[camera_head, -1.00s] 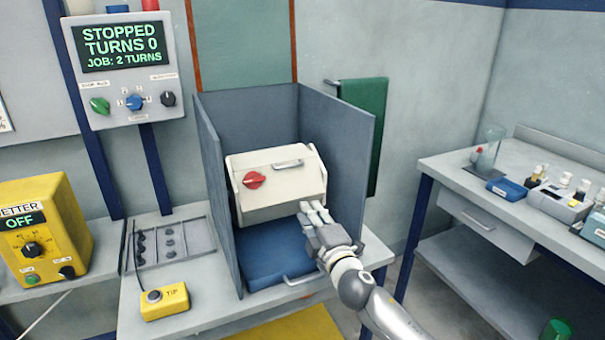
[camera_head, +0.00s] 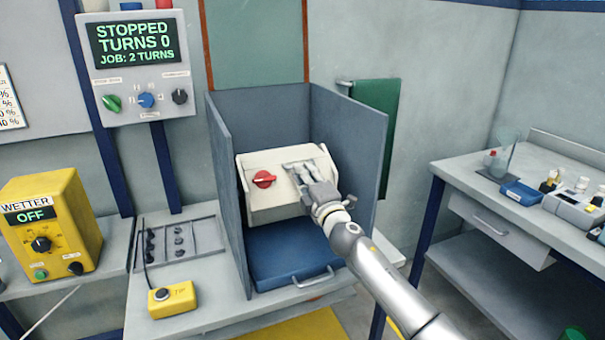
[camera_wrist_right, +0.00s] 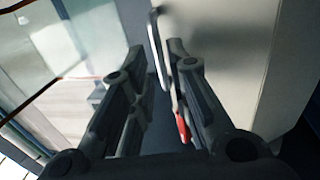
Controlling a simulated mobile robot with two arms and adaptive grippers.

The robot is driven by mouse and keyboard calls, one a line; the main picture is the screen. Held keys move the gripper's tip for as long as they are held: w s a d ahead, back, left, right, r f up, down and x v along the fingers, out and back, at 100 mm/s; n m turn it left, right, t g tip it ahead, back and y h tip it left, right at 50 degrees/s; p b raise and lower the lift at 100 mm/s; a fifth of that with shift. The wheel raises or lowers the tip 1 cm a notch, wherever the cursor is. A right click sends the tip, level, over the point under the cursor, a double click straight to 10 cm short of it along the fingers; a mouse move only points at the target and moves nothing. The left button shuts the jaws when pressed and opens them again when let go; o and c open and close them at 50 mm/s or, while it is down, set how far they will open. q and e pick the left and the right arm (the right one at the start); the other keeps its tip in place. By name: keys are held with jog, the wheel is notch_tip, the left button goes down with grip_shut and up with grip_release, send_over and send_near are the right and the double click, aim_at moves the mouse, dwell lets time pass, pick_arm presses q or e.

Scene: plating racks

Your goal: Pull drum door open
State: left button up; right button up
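The cream drum (camera_head: 270,205) sits inside the grey-blue enclosure, its door looking shut, with a red knob (camera_head: 264,179) on the left of its face. My right gripper (camera_head: 300,170) is at the upper right of the drum face and hides the door handle in the head view. In the right wrist view my right gripper (camera_wrist_right: 155,50) has its fingers apart, and the thin metal handle (camera_wrist_right: 153,28) shows between the fingertips. I cannot tell whether they touch it. The red knob (camera_wrist_right: 183,127) shows partly behind a finger. My left gripper is not in view.
Enclosure side walls (camera_head: 357,150) stand close on both sides of the drum. A blue drawer (camera_head: 285,255) with a handle lies below it. The control panel (camera_head: 140,65) reads STOPPED, TURNS 0. A yellow wetter box (camera_head: 50,228) and a yellow button box (camera_head: 172,300) are at left.

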jog(key=shift+x, duration=0.9)
grip_shut()
